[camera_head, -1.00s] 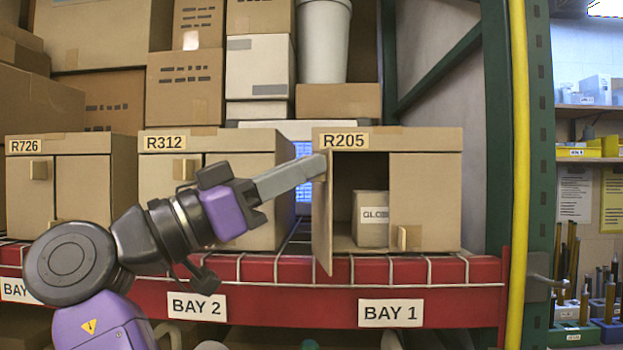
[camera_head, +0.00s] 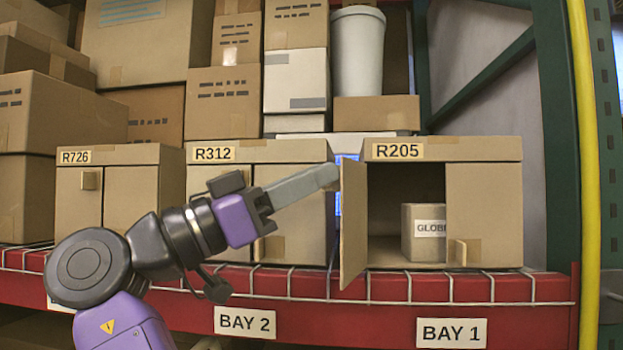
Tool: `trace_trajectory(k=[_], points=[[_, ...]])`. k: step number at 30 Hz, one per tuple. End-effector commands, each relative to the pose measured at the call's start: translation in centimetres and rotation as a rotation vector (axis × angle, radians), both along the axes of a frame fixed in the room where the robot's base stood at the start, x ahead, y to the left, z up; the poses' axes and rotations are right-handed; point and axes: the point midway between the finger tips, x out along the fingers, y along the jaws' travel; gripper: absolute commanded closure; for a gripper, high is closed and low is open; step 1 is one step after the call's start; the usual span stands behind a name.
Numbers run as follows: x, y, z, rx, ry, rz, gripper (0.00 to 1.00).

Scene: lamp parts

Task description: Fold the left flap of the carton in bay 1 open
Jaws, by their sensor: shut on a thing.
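The carton R205 (camera_head: 484,205) stands on the shelf in bay 1. Its left flap (camera_head: 352,225) is swung outward toward the camera, seen nearly edge-on, and the left half of the front is an opening. Inside sits a small box (camera_head: 422,240) with a partly hidden label reading "GLOB". The right flap is closed, with a small tab at its lower left. My gripper (camera_head: 329,177) reaches in from the left, its fingers together at the upper edge of the left flap; the flap's tab is hidden behind the fingertips.
Carton R312 (camera_head: 290,215) in bay 2 stands left of R205, behind my gripper; carton R726 (camera_head: 130,205) is farther left. A red shelf beam (camera_head: 370,318) with a wire deck runs below. A yellow pole (camera_head: 584,150) and green upright stand at the right.

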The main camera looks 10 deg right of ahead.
Motion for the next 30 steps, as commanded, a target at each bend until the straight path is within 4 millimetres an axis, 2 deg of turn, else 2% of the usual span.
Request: trace_trajectory(k=[1, 9, 10, 11, 14, 23, 30], points=[[1.24, -1.61, 0.06, 0.010, 0.018, -0.001, 1.00], [1.23, -1.61, 0.08, 0.010, 0.018, -0.001, 1.00], [1.22, -1.61, 0.08, 0.010, 0.018, -0.001, 0.79], [1.24, -1.62, 0.09, 0.010, 0.019, 0.000, 0.74], [1.24, -1.64, 0.05, 0.011, 0.019, 0.000, 0.69], [1.28, -1.61, -0.13, 0.011, 0.021, 0.000, 0.74], [1.31, -1.60, -0.22, 0.009, 0.023, -0.001, 0.74]])
